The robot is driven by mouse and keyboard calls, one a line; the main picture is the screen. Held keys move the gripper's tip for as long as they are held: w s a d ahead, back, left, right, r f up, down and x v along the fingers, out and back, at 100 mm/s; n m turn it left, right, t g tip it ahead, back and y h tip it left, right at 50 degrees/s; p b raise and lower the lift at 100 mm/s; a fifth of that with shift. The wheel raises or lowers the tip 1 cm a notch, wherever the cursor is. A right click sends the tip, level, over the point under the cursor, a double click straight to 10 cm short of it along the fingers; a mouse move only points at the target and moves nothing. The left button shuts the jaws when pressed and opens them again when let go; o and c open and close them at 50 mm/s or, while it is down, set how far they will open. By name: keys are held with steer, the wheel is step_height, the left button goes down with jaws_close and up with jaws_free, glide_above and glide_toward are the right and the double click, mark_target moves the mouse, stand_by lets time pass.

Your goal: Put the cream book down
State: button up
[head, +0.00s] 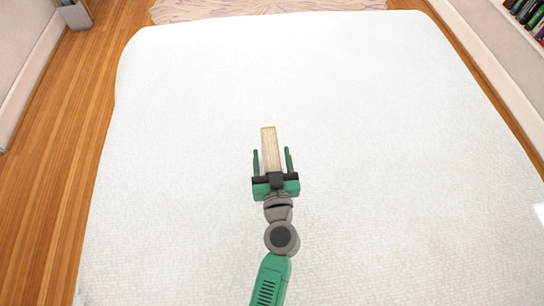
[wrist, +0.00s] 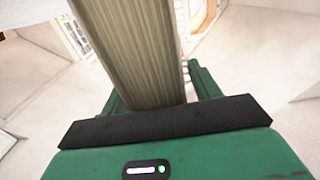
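The cream book (head: 270,148) is in the head view as a narrow pale block with its page edges showing. It stands on edge between the two fingers of my gripper (head: 272,160), pointing away from me over the white bed. In the head view a thin white gap shows between the book and each finger, so the fingers look open around it. In the wrist view the book (wrist: 135,45) runs up the middle, close to the camera, and hides parts of my gripper's green fingers (wrist: 160,90). Whether the book touches the bed is hidden.
The white bed (head: 190,90) fills most of the head view, with clear room around the book. Wooden floor (head: 75,110) runs along the left. A rug (head: 250,8) lies beyond the far edge. A shelf of books (head: 528,15) is at the upper right, and a grey bin (head: 75,14) at the upper left.

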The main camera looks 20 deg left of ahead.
steer(key=shift+r+p, duration=0.3)
steer(key=shift+p, duration=0.05)
steer(key=b+v, duration=0.1)
steer(key=v, duration=1.1)
steer(key=shift+f, duration=0.2)
steer(key=w+d+r+t, duration=0.1)
steer(key=w+r, duration=0.1)
steer(key=r, duration=0.9)
steer(key=w+d+r+t+h, duration=0.1)
steer(key=w+r+t, duration=0.1)
steer(key=r, duration=0.9)
steer(key=w+d+r+t, duration=0.1)
steer(key=w+r, duration=0.1)
steer(key=r, duration=0.9)
steer(key=s+d+r+m+t+h, duration=0.2)
steer(key=s+d+r+m+h, duration=0.1)
steer(key=r, duration=0.5)
steer(key=s+d+r+m+t+h, duration=0.3)
steer(key=s+d+r+h, duration=0.1)
steer(key=r, duration=0.5)
steer(key=shift+s+r+h, duration=0.3)
steer(key=shift+s+h, duration=0.4)
steer(key=shift+s, duration=0.15)
